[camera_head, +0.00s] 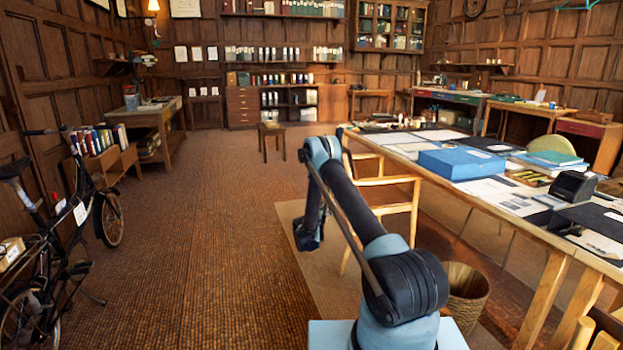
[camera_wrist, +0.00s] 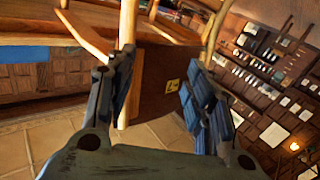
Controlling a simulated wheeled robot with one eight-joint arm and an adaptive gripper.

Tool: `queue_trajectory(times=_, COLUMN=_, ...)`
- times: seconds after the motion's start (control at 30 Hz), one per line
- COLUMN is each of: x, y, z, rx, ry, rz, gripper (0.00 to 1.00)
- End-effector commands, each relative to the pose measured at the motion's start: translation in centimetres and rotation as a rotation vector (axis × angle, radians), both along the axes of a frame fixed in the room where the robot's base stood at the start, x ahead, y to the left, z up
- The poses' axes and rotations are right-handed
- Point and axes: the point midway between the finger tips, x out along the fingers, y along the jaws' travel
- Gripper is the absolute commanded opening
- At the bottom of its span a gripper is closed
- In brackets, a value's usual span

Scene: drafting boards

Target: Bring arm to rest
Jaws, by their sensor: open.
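My gripper (camera_wrist: 160,105) is open in the wrist view, with its two dark blue-grey fingers apart and no object held between them. Behind the fingers a wooden chair (camera_wrist: 128,40) shows. In the head view my arm extends forward over the floor and bends down at its far end. My gripper (camera_head: 308,238) hangs low there, left of the wooden chair (camera_head: 400,208), and is partly hidden by my own arm. I cannot tell whether it touches the chair.
A long drafting table (camera_head: 545,232) with a blue box (camera_head: 460,163) and papers runs along the right. A wicker basket (camera_head: 465,290) stands under it. A bicycle (camera_head: 60,235) and small bookcase (camera_head: 120,165) are at left. The carpet (camera_head: 200,230) between is clear.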

Motion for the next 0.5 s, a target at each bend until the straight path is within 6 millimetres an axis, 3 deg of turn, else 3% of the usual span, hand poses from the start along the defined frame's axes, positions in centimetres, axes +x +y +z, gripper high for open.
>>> queue_trajectory(times=0.5, x=-0.2, y=-4.1, z=6.1, rx=0.016, ry=0.088, rz=-0.064, gripper=0.49)
